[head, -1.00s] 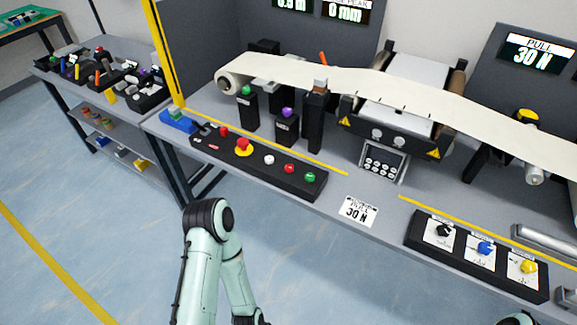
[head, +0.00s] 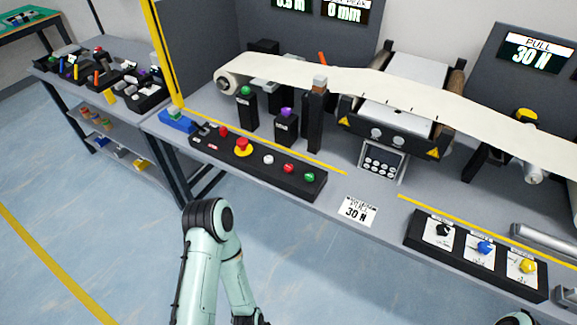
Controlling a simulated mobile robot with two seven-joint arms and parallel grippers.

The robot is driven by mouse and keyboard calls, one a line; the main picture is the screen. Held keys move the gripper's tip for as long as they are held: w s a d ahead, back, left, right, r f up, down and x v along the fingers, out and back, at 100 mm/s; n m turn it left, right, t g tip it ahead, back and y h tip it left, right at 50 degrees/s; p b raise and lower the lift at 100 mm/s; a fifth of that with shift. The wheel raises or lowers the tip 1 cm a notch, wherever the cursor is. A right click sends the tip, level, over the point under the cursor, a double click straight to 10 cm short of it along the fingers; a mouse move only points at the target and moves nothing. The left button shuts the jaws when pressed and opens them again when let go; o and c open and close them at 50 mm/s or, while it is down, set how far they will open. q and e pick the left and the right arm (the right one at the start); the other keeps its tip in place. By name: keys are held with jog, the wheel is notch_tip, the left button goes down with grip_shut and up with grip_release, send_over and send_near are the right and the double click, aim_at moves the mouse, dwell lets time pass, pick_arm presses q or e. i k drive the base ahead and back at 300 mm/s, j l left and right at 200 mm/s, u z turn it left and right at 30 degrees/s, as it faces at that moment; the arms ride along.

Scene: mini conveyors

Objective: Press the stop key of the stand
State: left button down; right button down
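A long black key panel (head: 255,170) lies along the front of the bench. It carries a red button (head: 223,131) at its left end, a red mushroom button (head: 243,144) on a yellow base, a white button (head: 268,159), a red button (head: 288,168) and a green button (head: 309,177). Their labels are too small to read, so I cannot tell by name which is the stop key. My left arm stands in front of the bench, bent at a dark joint, apart from the panel. Both grippers are below the bottom edge of the picture. Nothing touches the buttons.
A pale belt (head: 330,78) runs over rollers behind the panel. Black posts with a green knob (head: 245,91) and a purple knob (head: 286,112) stand behind it. A keypad (head: 381,162) and a three-knob box (head: 475,255) are to the right. The floor in front is clear.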

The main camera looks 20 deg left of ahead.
aim_at(287, 168)
jog(key=i+j+u, duration=0.15)
jog(key=u, duration=0.6)
